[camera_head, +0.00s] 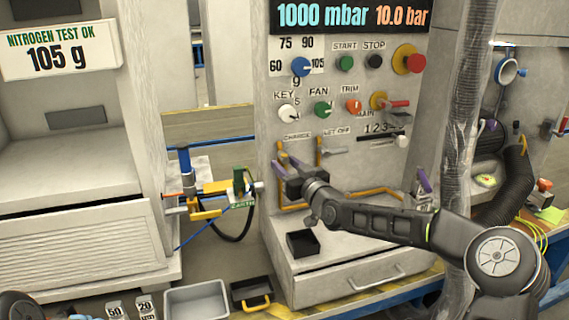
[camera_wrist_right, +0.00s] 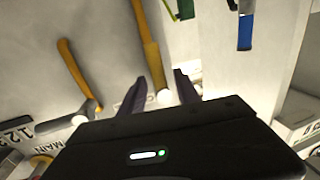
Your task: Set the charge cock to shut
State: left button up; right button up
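The charge cock is under the CHARGE label on the grey panel, at the top of a yellow pipe (camera_head: 280,150). My right gripper (camera_head: 290,162) reaches in from the right and is at the cock, its body hiding most of it in the head view. In the right wrist view its two purple fingers (camera_wrist_right: 160,92) are apart, with the yellow pipe (camera_wrist_right: 148,45) and a small pale round part (camera_wrist_right: 166,97) between them. I cannot tell whether the fingers touch it or how the cock's handle lies. My left gripper is not in view.
The let-off cock with its grey lever (camera_head: 334,151) is close on the right; its pipe (camera_wrist_right: 75,70) shows in the wrist view. A black open box (camera_head: 302,243) sits on the ledge below.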

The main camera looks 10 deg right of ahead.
jog(key=shift+w+a, duration=0.15)
jog(key=shift+w, duration=0.3)
jog(key=shift+c, duration=0.3)
grip_shut()
